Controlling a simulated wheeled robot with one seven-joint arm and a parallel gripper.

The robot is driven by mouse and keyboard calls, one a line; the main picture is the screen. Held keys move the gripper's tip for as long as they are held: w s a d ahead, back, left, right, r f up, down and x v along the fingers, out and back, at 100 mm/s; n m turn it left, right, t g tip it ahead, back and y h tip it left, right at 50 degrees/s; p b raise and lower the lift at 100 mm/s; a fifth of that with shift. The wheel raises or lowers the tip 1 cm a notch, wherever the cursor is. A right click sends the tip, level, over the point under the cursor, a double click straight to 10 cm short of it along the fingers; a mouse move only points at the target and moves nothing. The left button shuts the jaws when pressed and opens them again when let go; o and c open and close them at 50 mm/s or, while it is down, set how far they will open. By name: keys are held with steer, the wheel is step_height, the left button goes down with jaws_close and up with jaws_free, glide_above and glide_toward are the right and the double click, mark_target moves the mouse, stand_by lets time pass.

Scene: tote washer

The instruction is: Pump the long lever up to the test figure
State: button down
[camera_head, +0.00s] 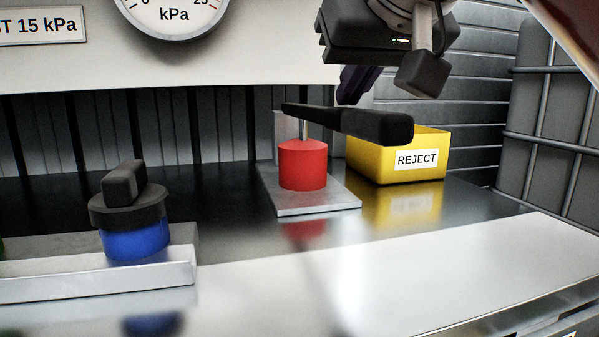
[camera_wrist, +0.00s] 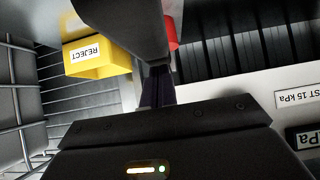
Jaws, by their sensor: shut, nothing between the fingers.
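The long black lever (camera_head: 365,122) sits roughly level on top of a red pump cylinder (camera_head: 303,166), which stands on a metal plate. My gripper (camera_head: 350,95) is shut and empty, its dark fingers pointing down just above and behind the lever in the head view. I cannot tell whether they touch it. In the wrist view the lever (camera_wrist: 122,22) lies close in front of the shut fingers (camera_wrist: 158,75) and hides part of the red cylinder (camera_wrist: 172,32). The gauge (camera_head: 172,12) is cut off at the top; its needle is not in view. A sign (camera_head: 38,26) reads "ST 15 kPa".
A yellow REJECT bin (camera_head: 400,165) stands right behind the lever. The front bench top (camera_head: 430,270) is clear. A barred cage (camera_head: 560,140) stands at right.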

step_height(320, 180, down, 2)
steer(key=shift+f+b, duration=0.1)
steer(key=shift+b, duration=0.55)
step_height(320, 180, up, 10)
steer(key=p, duration=1)
steer(key=shift+a, duration=0.1)
stand_by(0.6)
